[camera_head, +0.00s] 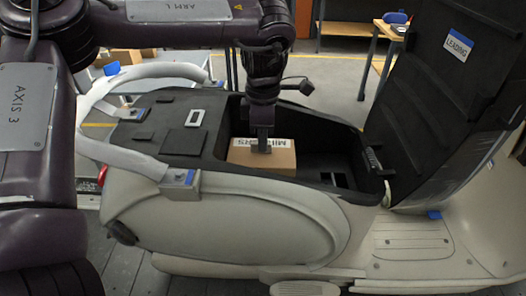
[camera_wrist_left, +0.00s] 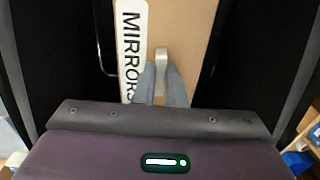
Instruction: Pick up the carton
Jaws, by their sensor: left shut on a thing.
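The carton (camera_head: 250,157) is a brown cardboard box with a white label reading "MIRRORS", partly covered by my gripper in the head view. It sits in the open black compartment of the scooter body. My left gripper (camera_head: 264,146) reaches down from above onto the carton and is shut on it. In the left wrist view the carton (camera_wrist_left: 198,30) fills the upper middle, and the gripper's fingertips (camera_wrist_left: 162,80) are close together at it, beside the label. I cannot tell whether the carton touches the compartment floor. My right gripper is in neither view.
The pale scooter body (camera_head: 240,220) surrounds the black compartment (camera_head: 315,135). A curved grey grab rail (camera_head: 110,85) stands to the left. The raised black seat part (camera_head: 440,110) with a "LEADING" label stands to the right. Wooden tables (camera_head: 345,30) are behind.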

